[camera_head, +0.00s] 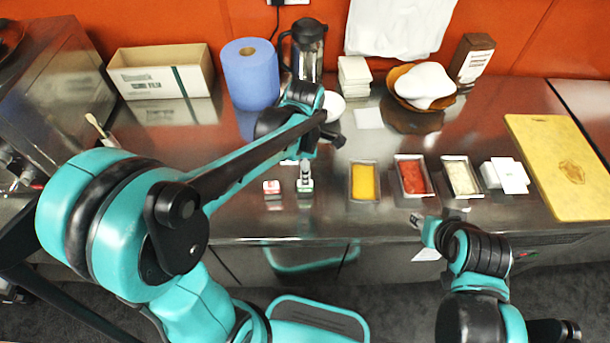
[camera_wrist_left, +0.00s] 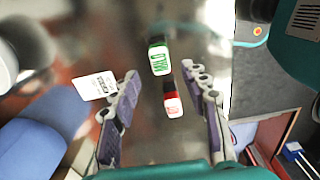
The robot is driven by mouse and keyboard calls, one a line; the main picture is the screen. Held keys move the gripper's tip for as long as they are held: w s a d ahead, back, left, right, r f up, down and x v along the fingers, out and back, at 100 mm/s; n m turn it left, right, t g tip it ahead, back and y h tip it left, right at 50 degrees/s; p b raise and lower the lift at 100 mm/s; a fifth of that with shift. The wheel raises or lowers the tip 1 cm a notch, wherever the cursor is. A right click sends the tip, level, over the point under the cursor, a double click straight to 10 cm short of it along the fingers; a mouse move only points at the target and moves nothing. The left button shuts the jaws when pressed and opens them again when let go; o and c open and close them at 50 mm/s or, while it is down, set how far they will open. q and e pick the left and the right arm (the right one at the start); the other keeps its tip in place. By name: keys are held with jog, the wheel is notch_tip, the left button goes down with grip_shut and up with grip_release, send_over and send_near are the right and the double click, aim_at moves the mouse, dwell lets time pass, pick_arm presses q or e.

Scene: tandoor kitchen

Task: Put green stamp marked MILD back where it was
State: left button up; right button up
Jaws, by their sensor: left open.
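The green stamp (camera_head: 305,182) stands on the steel counter, just right of the red stamp (camera_head: 271,188). In the left wrist view the green stamp (camera_wrist_left: 158,58) lies beyond the fingertips, and the red stamp (camera_wrist_left: 172,100) appears between the fingers. The lettering is too small to read surely. My left gripper (camera_wrist_left: 163,85) is open and empty, facing the stamps; the head view shows it (camera_head: 318,138) partly hidden by its arm, behind the stamps. My right gripper (camera_head: 420,222) is at the counter's front edge; its finger opening is unclear.
Trays of yellow (camera_head: 365,181), red (camera_head: 412,177) and pale (camera_head: 461,177) food stand right of the stamps. A blue roll (camera_head: 250,73), a flask (camera_head: 307,50) and a white bowl (camera_head: 333,106) are behind. A cutting board (camera_head: 562,168) lies far right. The front counter strip is clear.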

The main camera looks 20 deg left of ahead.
pick_arm(q)
jog(key=s+a+r+m+t, duration=0.2)
jog(key=s+m, duration=0.3)
jog(key=m, duration=0.5)
jog(key=s+a+r+m+t+p, duration=0.1)
jog(key=s+r+m+t, duration=0.4)
jog(key=m, duration=0.6)
jog(key=shift+s+a+r, duration=0.15)
jog(key=shift+a, duration=0.7)
notch_tip(320, 180, down, 3)
jog(key=b, duration=0.3)
